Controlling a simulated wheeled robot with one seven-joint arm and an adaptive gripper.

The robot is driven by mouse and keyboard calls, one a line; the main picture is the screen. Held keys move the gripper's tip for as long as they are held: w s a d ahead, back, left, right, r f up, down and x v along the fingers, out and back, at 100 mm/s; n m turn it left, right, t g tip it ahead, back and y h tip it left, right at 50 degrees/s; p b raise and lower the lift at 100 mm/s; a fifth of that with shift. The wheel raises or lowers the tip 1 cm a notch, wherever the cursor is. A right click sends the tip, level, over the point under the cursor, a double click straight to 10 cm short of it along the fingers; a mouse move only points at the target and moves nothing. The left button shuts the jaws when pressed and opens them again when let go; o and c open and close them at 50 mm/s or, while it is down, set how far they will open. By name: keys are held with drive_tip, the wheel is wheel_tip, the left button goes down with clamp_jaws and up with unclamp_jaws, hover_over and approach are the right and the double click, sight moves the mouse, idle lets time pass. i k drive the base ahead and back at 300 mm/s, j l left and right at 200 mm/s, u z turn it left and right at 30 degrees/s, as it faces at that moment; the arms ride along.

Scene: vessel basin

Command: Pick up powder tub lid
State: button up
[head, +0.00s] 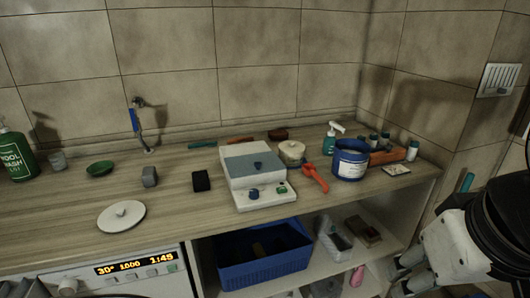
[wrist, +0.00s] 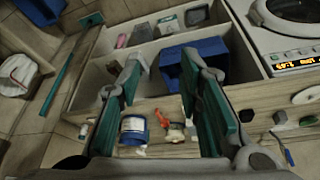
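A flat white round lid with a small knob (head: 121,216) lies on the left front of the wooden counter. A white disc, apparently the same lid, shows at the right edge of the wrist view (wrist: 306,96). A blue tub with a white label (head: 350,165) stands at the right of the counter; it also shows in the wrist view (wrist: 133,131). I cannot tell for certain that the white lid belongs to it. My gripper (wrist: 163,58) is open, its teal-padded fingers wide apart with nothing held. In the head view it is low at the right, far from the white lid.
A white boxy device (head: 257,178) stands mid-counter, beside an orange-red tool (head: 315,177) and a lidded cream pot (head: 292,152). A black block (head: 201,181) and a grey block (head: 149,176) stand nearer the lid. A blue bin (head: 262,262) sits on the shelf below. Counter around the lid is clear.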

sight(121, 216)
drive_tip(key=i+j+u, duration=0.35)
drive_tip(key=i+j, duration=0.15)
drive_tip(key=i+j+u, duration=0.3)
drive_tip(key=i, duration=0.3)
